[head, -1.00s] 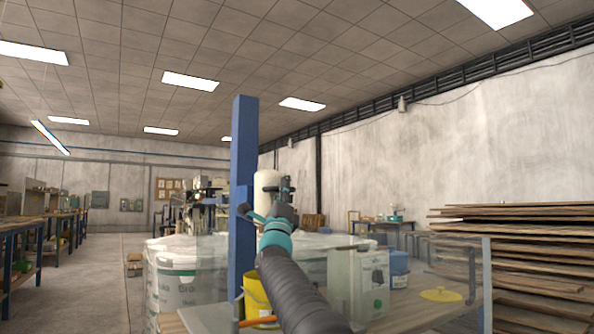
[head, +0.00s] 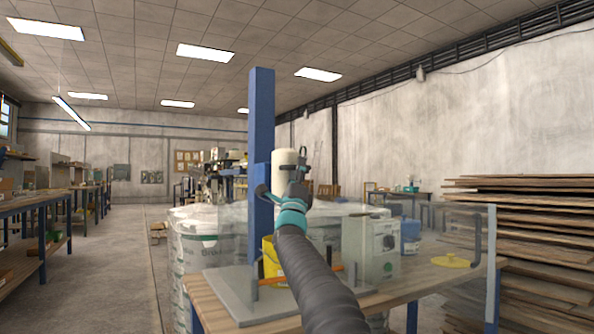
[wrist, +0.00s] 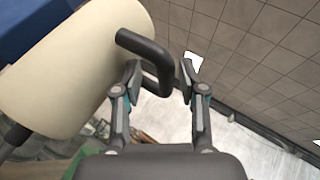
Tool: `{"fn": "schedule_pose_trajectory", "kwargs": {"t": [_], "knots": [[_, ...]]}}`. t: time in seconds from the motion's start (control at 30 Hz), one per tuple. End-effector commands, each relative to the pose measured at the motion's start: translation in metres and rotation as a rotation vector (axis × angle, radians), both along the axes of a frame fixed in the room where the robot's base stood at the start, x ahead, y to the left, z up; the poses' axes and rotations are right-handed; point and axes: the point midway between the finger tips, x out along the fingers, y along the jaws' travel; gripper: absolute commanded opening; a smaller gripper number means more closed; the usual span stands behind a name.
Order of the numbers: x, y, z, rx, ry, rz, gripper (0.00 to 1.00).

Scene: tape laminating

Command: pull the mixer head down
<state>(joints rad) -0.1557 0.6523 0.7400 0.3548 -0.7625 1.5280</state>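The mixer head is a cream cylinder (head: 285,162) on a tall blue column (head: 262,118), with a dark handle at its side. In the wrist view the cylinder (wrist: 75,65) fills the upper left, and its black bent handle (wrist: 150,52) sticks out towards my fingers. My gripper (wrist: 160,80) is open, with one finger on each side of the handle's lower part. I see gaps beside the handle; whether a finger touches it I cannot tell.
A wooden table (head: 395,291) carries the column's grey base plate (head: 232,298), a yellow bucket (head: 272,265), a grey-green box (head: 371,246) and a blue container (head: 411,238). A transparent panel (head: 462,225) stands around it. Stacked boards (head: 535,230) are at right. The left floor is clear.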

Motion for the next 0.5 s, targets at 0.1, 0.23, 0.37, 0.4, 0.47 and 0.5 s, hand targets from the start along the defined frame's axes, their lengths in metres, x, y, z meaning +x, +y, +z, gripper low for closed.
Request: {"fn": "schedule_pose_trajectory", "kwargs": {"t": [0.1, 0.23, 0.37, 0.4, 0.47, 0.5], "knots": [[-0.001, -0.001, 0.002, 0.000, -0.002, -0.001, 0.41], [-0.002, -0.001, 0.002, 0.000, -0.002, -0.001, 0.41], [-0.005, 0.001, -0.002, 0.000, -0.001, 0.000, 0.41], [-0.006, 0.002, -0.004, 0.000, -0.001, 0.001, 0.41], [-0.009, 0.003, -0.008, 0.000, 0.000, 0.001, 0.41], [-0.014, 0.004, -0.007, 0.000, -0.003, 0.002, 0.41]]}}
